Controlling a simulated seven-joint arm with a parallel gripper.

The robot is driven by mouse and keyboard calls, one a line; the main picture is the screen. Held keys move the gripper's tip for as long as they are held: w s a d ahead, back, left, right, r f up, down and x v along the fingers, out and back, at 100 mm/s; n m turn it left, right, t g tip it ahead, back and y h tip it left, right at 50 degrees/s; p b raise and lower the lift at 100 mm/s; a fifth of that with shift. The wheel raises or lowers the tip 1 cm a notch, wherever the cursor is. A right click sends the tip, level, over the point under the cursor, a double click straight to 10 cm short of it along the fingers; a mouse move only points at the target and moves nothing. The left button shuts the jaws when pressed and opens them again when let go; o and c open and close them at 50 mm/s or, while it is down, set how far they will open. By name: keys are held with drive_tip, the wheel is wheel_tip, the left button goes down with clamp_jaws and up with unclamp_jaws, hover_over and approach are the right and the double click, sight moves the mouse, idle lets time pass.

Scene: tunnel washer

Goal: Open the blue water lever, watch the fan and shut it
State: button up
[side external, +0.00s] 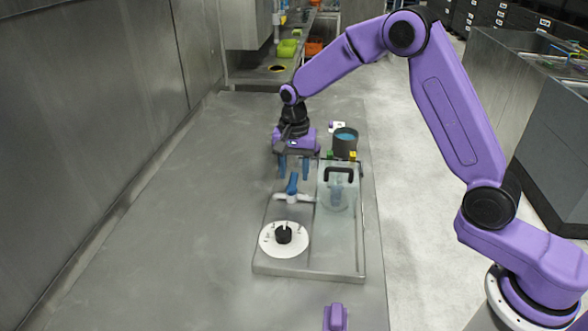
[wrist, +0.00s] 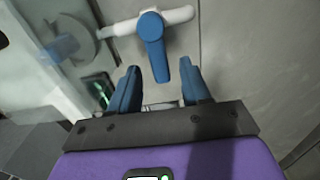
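The blue water lever (side external: 292,184) sits on a white pipe (side external: 291,198) on the metal panel. In the wrist view the lever (wrist: 154,45) points toward my gripper, its free end between and just ahead of the fingertips. My gripper (side external: 294,178) is open, pointing down, with its two blue fingers spread. In the wrist view my gripper (wrist: 160,70) shows a visible gap between each finger and the lever. A round, bladed-looking part, perhaps the fan (side external: 337,192), sits right of the lever behind a clear panel. Whether it turns cannot be told.
A white dial with a black knob (side external: 283,236) lies in front of the lever. A black handle (side external: 338,171) is on the clear panel. A dark pot with blue contents (side external: 345,141) stands behind. A purple object (side external: 335,317) lies at the front edge. The left worktop is clear.

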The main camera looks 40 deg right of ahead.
sight(294, 176)
wheel_tip(294, 176, up, 17)
drive_tip(key=shift+r, duration=0.2)
idle(0.6)
drive_tip(key=s+a+f+n, duration=0.1)
drive_tip(key=s+a+n, duration=0.2)
drive_tip(key=s+n, duration=0.4)
drive_tip(key=s+d+f+n, duration=0.2)
drive_tip(key=s+n, duration=0.3)
drive_tip(key=s, duration=0.5)
drive_tip(key=s+d+f+n, duration=0.3)
drive_tip(key=s+d+n, duration=0.1)
drive_tip(key=s, duration=0.6)
drive_tip(key=s+d+f+n, duration=0.2)
drive_tip(key=s+n, duration=0.3)
drive_tip(key=s, duration=0.4)
drive_tip(key=shift+s+d+f+n, duration=0.4)
drive_tip(key=shift+f, duration=0.1)
